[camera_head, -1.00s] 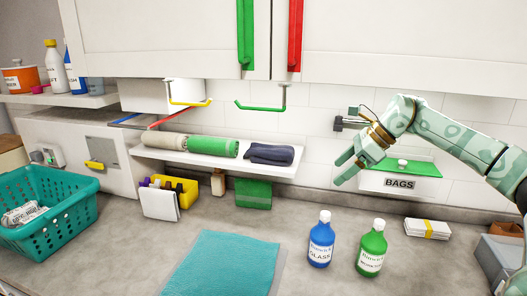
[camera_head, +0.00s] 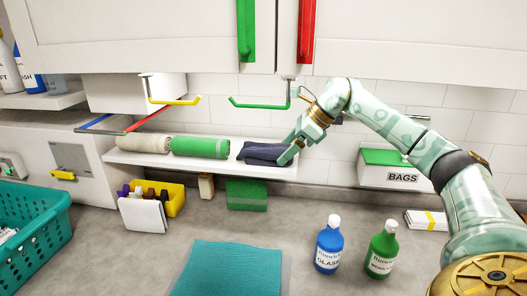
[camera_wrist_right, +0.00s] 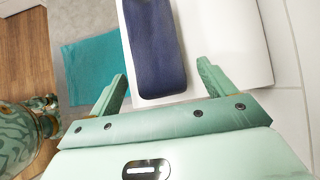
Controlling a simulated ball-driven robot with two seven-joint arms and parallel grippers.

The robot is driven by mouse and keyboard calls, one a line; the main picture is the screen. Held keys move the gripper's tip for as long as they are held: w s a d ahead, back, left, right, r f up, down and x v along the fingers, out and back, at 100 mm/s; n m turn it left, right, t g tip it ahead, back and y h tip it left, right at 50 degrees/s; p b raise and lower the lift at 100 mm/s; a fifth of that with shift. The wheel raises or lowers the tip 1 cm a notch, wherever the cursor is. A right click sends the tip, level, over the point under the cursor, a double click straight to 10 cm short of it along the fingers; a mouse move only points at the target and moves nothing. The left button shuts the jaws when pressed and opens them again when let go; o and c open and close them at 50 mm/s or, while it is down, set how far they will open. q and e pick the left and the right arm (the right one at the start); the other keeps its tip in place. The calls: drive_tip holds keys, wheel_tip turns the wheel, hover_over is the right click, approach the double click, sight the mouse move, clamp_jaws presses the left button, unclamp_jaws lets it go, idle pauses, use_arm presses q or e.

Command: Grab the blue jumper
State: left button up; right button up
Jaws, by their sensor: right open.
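The blue jumper (camera_head: 264,152) is a folded dark navy bundle at the right end of the white wall shelf. My right gripper (camera_head: 291,156) is at its right end in the head view. In the right wrist view the jumper (camera_wrist_right: 157,45) lies ahead, between the lines of the two spread fingers of the right gripper (camera_wrist_right: 163,88). The fingers are open with nothing gripped. Whether a finger touches the jumper I cannot tell. My left gripper is not in view.
A green roll (camera_head: 200,147) and a beige roll (camera_head: 143,143) share the white shelf (camera_head: 190,165). A green hook (camera_head: 262,105) hangs above. Blue (camera_head: 328,246) and green (camera_head: 382,250) bottles stand on the counter below. A BAGS box (camera_head: 388,170) is to the right.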

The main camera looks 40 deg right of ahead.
sight(268, 145)
drive_tip(key=w+a, duration=0.2)
drive_tip(key=w+a+f, duration=0.1)
drive_tip(key=w+a, duration=0.1)
drive_tip(key=w, duration=0.1)
drive_tip(key=shift+f, duration=0.1)
drive_tip(key=shift+d, duration=0.1)
drive_tip(key=shift+c, duration=0.9)
drive_tip(key=c, duration=1)
